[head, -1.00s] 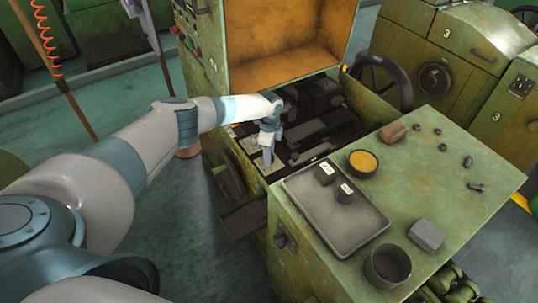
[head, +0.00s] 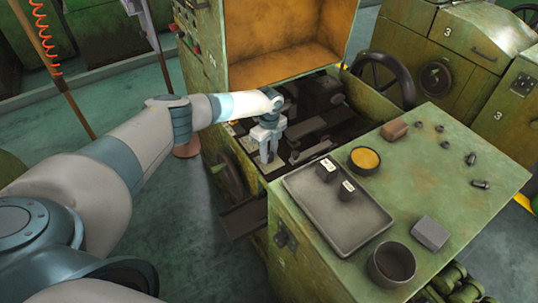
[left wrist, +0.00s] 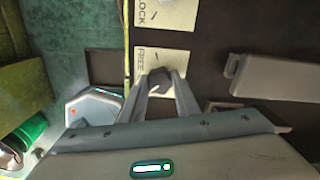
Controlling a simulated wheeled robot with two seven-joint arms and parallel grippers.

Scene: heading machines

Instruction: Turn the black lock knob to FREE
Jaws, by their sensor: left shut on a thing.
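My left gripper (head: 267,152) reaches down into the open machine bed, with both fingers seen side by side. In the left wrist view its fingertips (left wrist: 161,80) are shut on the small black lock knob (left wrist: 158,82). The pale FREE label (left wrist: 148,60) lies right by the fingertips, partly covered by them. The LOCK label (left wrist: 180,13) is farther off at the top edge of that view. The knob's pointing direction cannot be told. In the head view the knob is hidden by the fingers. My right gripper is not in view.
A green bench (head: 455,190) stands to the right of the bed, with a grey tray (head: 322,226), a yellow-filled bowl (head: 364,160) and a dark cup (head: 391,264). The machine's orange-lined hood (head: 285,40) rises behind the bed. A black handwheel (head: 388,80) is at the right.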

